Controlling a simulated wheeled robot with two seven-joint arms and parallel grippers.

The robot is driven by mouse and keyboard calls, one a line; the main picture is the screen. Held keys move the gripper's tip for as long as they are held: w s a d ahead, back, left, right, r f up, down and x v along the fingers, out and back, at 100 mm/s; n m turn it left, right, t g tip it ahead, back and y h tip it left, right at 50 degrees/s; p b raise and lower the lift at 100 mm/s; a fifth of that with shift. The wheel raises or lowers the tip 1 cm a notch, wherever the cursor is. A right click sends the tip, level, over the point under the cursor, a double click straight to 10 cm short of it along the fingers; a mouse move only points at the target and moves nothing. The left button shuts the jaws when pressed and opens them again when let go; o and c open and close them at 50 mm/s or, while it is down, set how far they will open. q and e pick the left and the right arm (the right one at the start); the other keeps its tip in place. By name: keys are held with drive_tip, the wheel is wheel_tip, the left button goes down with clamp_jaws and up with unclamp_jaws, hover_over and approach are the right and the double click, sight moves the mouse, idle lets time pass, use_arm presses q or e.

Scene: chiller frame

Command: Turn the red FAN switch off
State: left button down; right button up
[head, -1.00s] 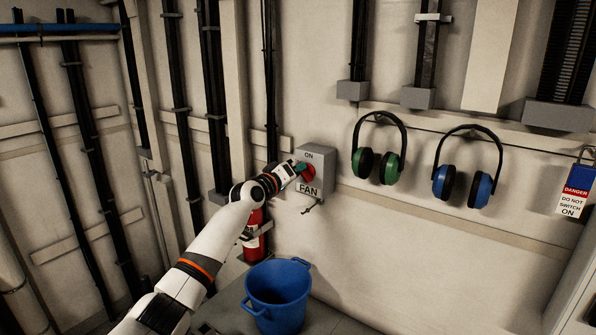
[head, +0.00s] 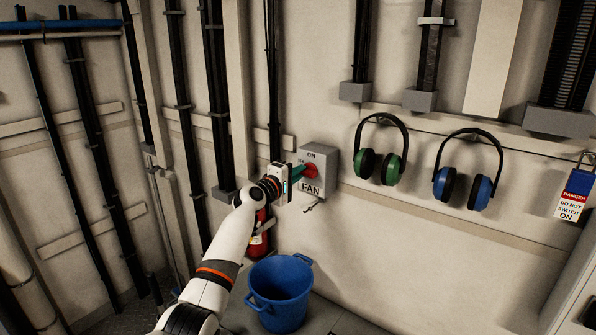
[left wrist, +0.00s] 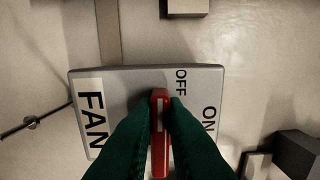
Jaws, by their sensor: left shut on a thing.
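The grey FAN switch box (head: 317,172) is on the wall, with ON at its top and FAN at its bottom. Its red handle (head: 311,171) is partly covered by my fingers in the head view. My left gripper (head: 300,174) reaches it from the left, its green fingers shut on the handle. In the left wrist view the box (left wrist: 120,82) appears turned sideways. There the red handle (left wrist: 160,130) stands between the fingers (left wrist: 159,120), its white mark toward the edge beside the OFF label, away from ON. My right gripper is not in view.
Green earmuffs (head: 402,150) and blue earmuffs (head: 493,165) hang right of the box. A padlock with a danger tag (head: 575,196) hangs at the far right. A blue bucket (head: 280,290) stands below, near a red extinguisher (head: 258,243). Pipes run up the wall at left.

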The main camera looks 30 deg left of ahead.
use_arm(q)
drive_tip(key=shift+f+n, duration=0.1)
drive_tip(key=shift+n, duration=0.2)
drive_tip(key=c, duration=1.5)
unclamp_jaws()
drive_tip(key=shift+o, duration=0.2)
drive_tip(key=s+a+b, duration=0.1)
drive_tip(key=s, duration=1.1)
drive_tip(key=shift+a, duration=0.35)
